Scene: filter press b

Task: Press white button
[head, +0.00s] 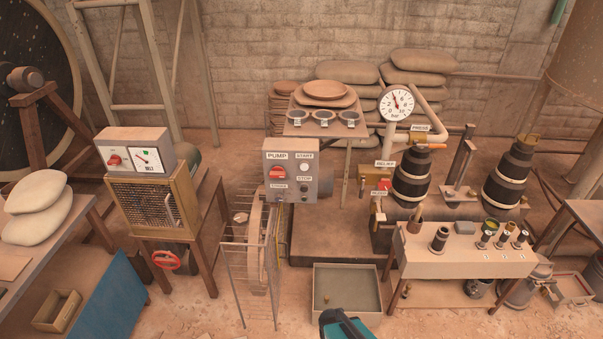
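A grey control box (290,170) labelled PUMP and START stands on a post near the middle of the head view. The white button (304,167) is a small round one on its face, under the START label. Below it are a STOP label and a dark button (304,189). A red switch (277,172) is to the left of the white button. A teal and black end of my arm (346,325) shows at the bottom edge, well below the box and apart from it. My gripper's fingers cannot be made out there.
A wire cage (247,262) stands below the box. A shallow grey bin (347,287) lies on the floor ahead of my arm. A light bench (460,262) with several small cups is at right. A pressure gauge (396,103) stands behind. A second control cabinet (136,158) is at left.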

